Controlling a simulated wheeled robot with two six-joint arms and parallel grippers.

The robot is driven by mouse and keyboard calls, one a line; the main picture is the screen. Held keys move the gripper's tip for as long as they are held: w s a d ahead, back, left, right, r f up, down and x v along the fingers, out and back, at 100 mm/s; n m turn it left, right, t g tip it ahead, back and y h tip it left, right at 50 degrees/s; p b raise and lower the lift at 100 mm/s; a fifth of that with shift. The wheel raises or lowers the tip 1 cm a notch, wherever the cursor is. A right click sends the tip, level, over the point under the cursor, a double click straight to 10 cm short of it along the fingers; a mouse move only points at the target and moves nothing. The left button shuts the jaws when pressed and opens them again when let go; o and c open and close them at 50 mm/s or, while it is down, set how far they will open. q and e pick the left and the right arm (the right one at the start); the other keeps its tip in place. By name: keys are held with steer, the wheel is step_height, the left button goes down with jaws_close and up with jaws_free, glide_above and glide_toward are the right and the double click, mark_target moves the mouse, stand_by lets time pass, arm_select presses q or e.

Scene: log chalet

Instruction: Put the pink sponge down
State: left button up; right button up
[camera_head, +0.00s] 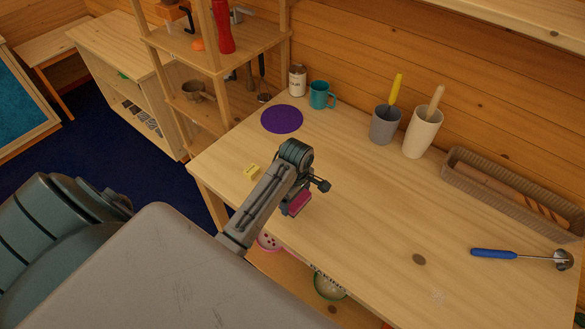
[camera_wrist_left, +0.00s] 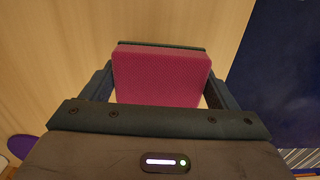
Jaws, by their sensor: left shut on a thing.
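The pink sponge (camera_head: 298,204) is at my left gripper (camera_head: 300,199), over the left part of the wooden table (camera_head: 370,230). In the left wrist view the sponge (camera_wrist_left: 162,76) is a flat pink block, and my left gripper (camera_wrist_left: 163,85) is shut on it, with a dark finger on each side. The table top lies behind it in that view. I cannot tell whether the sponge touches the table. My right gripper is in neither view.
A purple round mat (camera_head: 282,119), a teal mug (camera_head: 321,95) and a white can (camera_head: 297,80) are farther back. A grey cup (camera_head: 385,125), a cream cup (camera_head: 422,135), a basket (camera_head: 510,190) and a blue-handled ladle (camera_head: 510,255) are right. The table's middle is clear.

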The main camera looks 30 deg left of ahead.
arm_select(q)
steer(key=shift+w+a, duration=0.45)
steer(key=shift+a, duration=0.35)
steer(key=shift+f, duration=0.2)
step_height(320, 180, down, 3)
steer(key=shift+f, duration=0.1)
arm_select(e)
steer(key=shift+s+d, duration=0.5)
arm_select(q)
steer(key=shift+f, duration=0.1)
